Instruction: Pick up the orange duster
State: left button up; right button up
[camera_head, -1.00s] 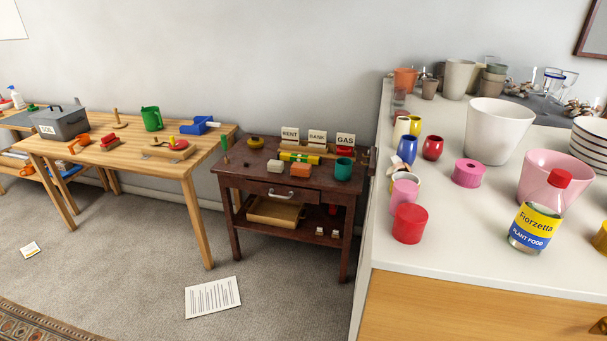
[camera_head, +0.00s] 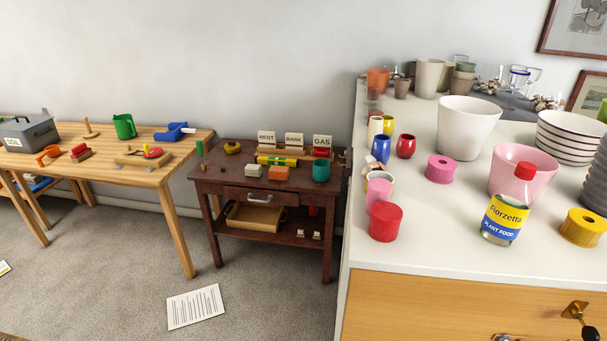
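An orange block (camera_head: 278,172), which looks like the duster, lies on the dark wooden side table (camera_head: 230,186). It sits near the front edge, between a small pale block (camera_head: 253,170) and a teal mug (camera_head: 321,171). Its top looks orange; finer detail is too small to tell. Another orange item (camera_head: 48,155), curved like a handle, lies on the light wooden table to the left. Neither of my grippers shows in this view.
A yellow tube (camera_head: 278,160) and cards marked RENT, BANK and GAS (camera_head: 322,142) stand behind the block. A paper sheet (camera_head: 195,307) lies on the open carpet.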

aim_at(275, 173)
jog(key=i+j+z, duration=0.1)
jog(key=z, duration=0.25)
jog(key=i+j+z, duration=0.1)
jog(key=z, duration=0.25)
jog(key=j+z, duration=0.35)
jog(key=i+j+z, duration=0.25)
jog(key=j+z, duration=0.25)
jog(key=j, duration=0.25)
jog(key=j+z, duration=0.25)
jog(key=j, duration=0.6)
jog(key=j+z, duration=0.1)
jog(key=j, duration=1.75)
